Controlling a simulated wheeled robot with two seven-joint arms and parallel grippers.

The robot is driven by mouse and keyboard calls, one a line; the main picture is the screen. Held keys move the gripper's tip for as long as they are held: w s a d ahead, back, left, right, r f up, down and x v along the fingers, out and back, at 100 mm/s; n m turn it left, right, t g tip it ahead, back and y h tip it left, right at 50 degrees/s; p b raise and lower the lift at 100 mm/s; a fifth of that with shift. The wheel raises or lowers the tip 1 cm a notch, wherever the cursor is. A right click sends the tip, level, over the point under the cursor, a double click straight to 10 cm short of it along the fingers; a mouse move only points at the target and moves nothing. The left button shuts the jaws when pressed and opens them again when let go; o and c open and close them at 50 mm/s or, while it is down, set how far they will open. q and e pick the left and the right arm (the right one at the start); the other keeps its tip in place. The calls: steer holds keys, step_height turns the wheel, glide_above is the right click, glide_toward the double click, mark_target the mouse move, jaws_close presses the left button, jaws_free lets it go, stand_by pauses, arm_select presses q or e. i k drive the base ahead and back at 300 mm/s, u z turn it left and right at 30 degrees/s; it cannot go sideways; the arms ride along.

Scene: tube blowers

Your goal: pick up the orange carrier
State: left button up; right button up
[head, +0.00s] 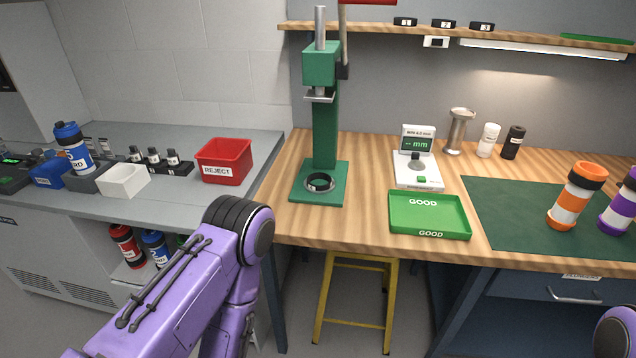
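The green GOOD tray (397,219) lies left of the mat, with a gauge (419,180) behind it. A green press (325,130) stands further left. White and black bottles (512,143) stand behind the mat. A yellow stool (357,262) is under the bench. The mat's left part is clear.

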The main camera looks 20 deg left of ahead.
mark_target(586, 178)
steer(key=k, duration=0.5)
steer(key=z, duration=1.95)
steer(key=i, duration=1.5)
steer(key=u, duration=2.2)
